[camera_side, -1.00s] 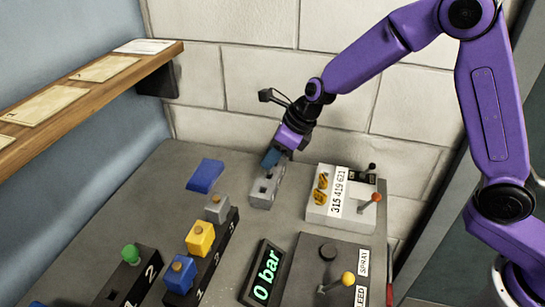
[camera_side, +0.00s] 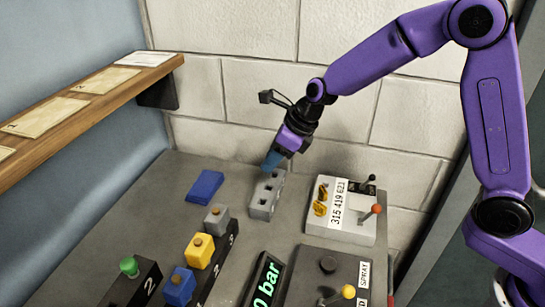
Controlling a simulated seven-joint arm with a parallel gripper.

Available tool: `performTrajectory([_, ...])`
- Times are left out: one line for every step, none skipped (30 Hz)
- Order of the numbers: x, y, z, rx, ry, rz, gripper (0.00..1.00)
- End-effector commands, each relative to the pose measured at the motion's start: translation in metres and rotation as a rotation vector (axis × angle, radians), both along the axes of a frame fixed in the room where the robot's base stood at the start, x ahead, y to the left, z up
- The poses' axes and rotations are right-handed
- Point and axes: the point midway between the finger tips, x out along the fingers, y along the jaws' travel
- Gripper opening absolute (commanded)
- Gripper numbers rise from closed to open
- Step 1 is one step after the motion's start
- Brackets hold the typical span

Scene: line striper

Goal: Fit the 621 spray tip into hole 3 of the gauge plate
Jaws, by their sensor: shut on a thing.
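My gripper (camera_side: 272,163) is near the back of the bench, fingers pointing down, just above the far end of a grey block. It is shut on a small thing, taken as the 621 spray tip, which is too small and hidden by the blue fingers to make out. The grey block (camera_side: 263,203) has a row of dark holes in its top and looks like the gauge plate. Its hole numbers cannot be read. I cannot tell whether the tip touches it. A white box (camera_side: 345,222) labelled 315 419 621 carries two gold pieces (camera_side: 321,200).
A blue pad (camera_side: 206,186) lies left of the block. A dark numbered rail holds grey (camera_side: 216,219), yellow (camera_side: 199,250) and blue (camera_side: 180,286) blocks. A pressure display (camera_side: 266,280) is in front. A shelf (camera_side: 90,100) is at left.

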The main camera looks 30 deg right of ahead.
Motion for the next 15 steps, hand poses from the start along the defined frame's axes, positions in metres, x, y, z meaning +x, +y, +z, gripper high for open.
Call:
performTrajectory([0.0, -0.004, 0.001, 0.0, 0.0, 0.006, 0.08])
performTrajectory([-0.001, -0.007, 0.001, -0.001, 0.001, 0.013, 0.08])
performTrajectory([-0.001, -0.011, 0.002, 0.001, 0.001, 0.022, 0.08])
performTrajectory([-0.002, -0.015, 0.003, 0.001, 0.0, 0.034, 0.08])
performTrajectory([-0.003, -0.02, 0.004, 0.001, 0.0, 0.046, 0.08])
performTrajectory([-0.005, -0.028, 0.005, 0.0, 0.0, 0.068, 0.08])
performTrajectory([-0.006, -0.033, 0.006, 0.001, 0.0, 0.085, 0.08])
performTrajectory([-0.008, -0.04, 0.008, 0.002, -0.001, 0.104, 0.08])
performTrajectory([-0.011, -0.048, 0.01, 0.002, 0.001, 0.132, 0.08])
performTrajectory([-0.013, -0.055, 0.011, 0.002, -0.001, 0.154, 0.08])
performTrajectory([-0.015, -0.062, 0.013, 0.003, -0.001, 0.179, 0.08])
performTrajectory([-0.019, -0.071, 0.016, 0.003, 0.0, 0.214, 0.08])
performTrajectory([-0.022, -0.077, 0.018, 0.003, 0.0, 0.239, 0.08])
performTrajectory([-0.025, -0.084, 0.02, 0.003, -0.002, 0.266, 0.08])
performTrajectory([-0.029, -0.092, 0.023, 0.003, -0.001, 0.302, 0.08])
